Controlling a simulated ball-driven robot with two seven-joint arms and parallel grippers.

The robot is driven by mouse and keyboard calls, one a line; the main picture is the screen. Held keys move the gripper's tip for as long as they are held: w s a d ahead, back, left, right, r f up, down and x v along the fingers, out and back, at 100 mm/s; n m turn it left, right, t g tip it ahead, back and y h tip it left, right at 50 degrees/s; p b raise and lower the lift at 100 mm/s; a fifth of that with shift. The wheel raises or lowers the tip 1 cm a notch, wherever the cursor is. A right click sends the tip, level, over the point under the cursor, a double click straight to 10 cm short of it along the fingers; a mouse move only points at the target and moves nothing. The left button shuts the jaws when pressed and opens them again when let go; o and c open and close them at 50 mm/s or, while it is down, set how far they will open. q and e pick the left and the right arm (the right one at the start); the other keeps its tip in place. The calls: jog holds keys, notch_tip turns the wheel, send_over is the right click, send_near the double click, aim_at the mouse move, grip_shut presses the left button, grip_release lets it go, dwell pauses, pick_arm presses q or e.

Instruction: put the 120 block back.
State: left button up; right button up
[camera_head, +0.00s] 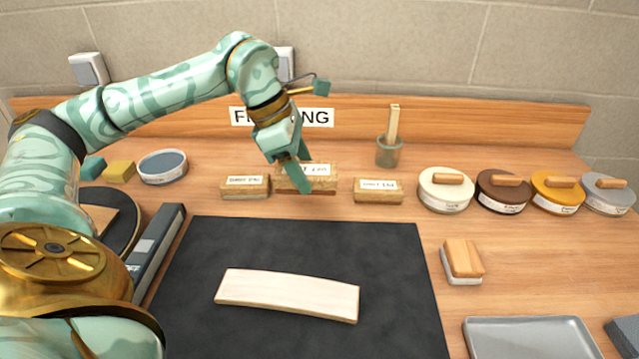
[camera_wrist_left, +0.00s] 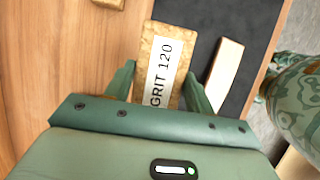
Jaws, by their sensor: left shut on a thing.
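The 120 block (camera_head: 318,178) is a cork-brown block with a white label in the head view. Its label reads GRIT 120 in the wrist view (camera_wrist_left: 162,70). My left gripper (camera_head: 295,172) is over it, with its fingers (camera_wrist_left: 160,88) on either side of the block, shut on it. The block is in the row at the back, between a left block (camera_head: 245,187) and a right block (camera_head: 378,190). I cannot tell whether it touches the table. My right gripper is in neither view.
A pale curved strip (camera_head: 288,295) lies on the black mat (camera_head: 395,280). Several round lidded tins stand at the back right, starting with a white one (camera_head: 444,190). A glass jar (camera_head: 389,152) stands behind the blocks. A wood-topped brush (camera_head: 462,260) and grey tray (camera_head: 530,340) are at right.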

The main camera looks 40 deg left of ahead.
pick_arm(q)
jog(key=w+a+f+b, duration=0.1)
jog(key=w+a+f, duration=0.1)
jog(key=w+a+f+b, duration=0.1)
jog(key=w+a+f, duration=0.1)
jog(key=w+f, duration=0.1)
jog(key=w+a+f+b, duration=0.1)
jog(key=w+a+f, duration=0.2)
jog(key=shift+w+f, duration=0.1)
jog(key=shift+w, duration=0.05)
jog(key=shift+w+a+f, duration=0.1)
jog(key=shift+w+f, duration=0.05)
jog(key=shift+f, duration=0.15)
notch_tip(320, 180, down, 4)
jog(key=shift+w+a+r+b, duration=0.1)
jog(key=shift+r+b, duration=0.1)
jog(key=shift+b, duration=0.9)
jog(key=shift+r, duration=0.2)
jog(key=o, duration=0.9)
jog(key=shift+f, duration=0.15)
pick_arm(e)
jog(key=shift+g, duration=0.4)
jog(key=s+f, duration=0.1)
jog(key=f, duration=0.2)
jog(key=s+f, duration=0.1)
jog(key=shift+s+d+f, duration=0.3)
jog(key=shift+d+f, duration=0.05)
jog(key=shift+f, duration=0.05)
